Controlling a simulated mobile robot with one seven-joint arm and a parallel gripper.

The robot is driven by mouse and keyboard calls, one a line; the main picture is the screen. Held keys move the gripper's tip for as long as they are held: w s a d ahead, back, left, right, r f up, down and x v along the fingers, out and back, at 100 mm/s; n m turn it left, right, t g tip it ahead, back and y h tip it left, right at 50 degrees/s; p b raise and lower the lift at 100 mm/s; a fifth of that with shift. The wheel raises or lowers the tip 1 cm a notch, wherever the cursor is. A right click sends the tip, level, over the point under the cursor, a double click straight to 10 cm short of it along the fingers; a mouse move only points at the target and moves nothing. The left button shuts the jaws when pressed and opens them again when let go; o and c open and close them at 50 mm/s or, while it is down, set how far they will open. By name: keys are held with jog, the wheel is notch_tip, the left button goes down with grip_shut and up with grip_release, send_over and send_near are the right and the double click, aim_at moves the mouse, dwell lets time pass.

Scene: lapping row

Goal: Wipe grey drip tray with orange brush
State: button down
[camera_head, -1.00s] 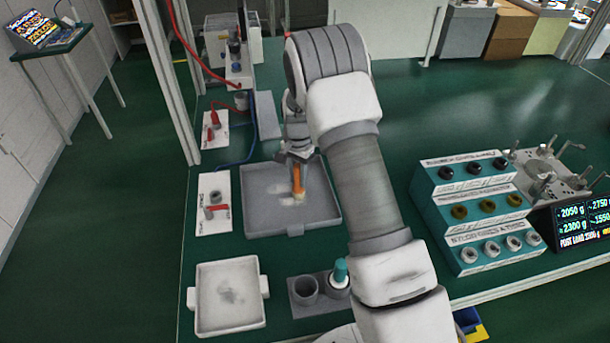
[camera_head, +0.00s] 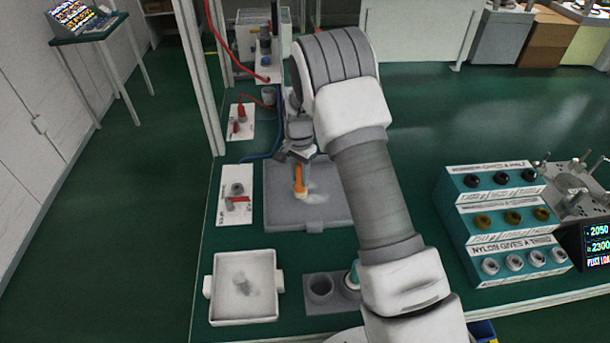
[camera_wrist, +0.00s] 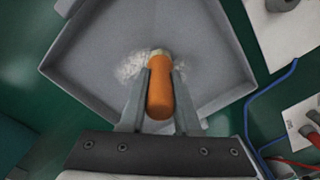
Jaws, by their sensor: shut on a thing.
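The grey drip tray (camera_head: 333,216) lies on the green bench, with a pale whitish smear (camera_head: 316,197) on its floor. My gripper (camera_head: 299,166) is above the tray, shut on the orange brush (camera_head: 299,184). The brush points down, its pale tip at the tray floor; I cannot tell exactly how firmly it touches. In the wrist view the brush (camera_wrist: 160,90) sits between both fingers, and whitish residue (camera_wrist: 132,66) lies around its tip on the tray floor (camera_wrist: 205,40). The bristles are mostly hidden there.
A white tray (camera_head: 217,297) with a grey smudge stands in front. A grey two-cup holder (camera_head: 320,306) is beside it, partly behind my arm. White plates with red-handled parts (camera_head: 236,197) lie left of the drip tray. A stepped teal rack (camera_head: 500,222) stands right.

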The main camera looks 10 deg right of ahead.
jog(key=shift+a, duration=1.8)
jog(key=shift+s, duration=0.7)
jog(key=shift+d+b, duration=0.55)
jog(key=shift+d, duration=5.45)
notch_tip(320, 180, up, 6)
jog(key=p, duration=0.3)
jog(key=shift+p, duration=0.35)
notch_tip(320, 180, up, 3)
jog(key=shift+r+p, duration=0.1)
jog(key=shift+p, duration=0.8)
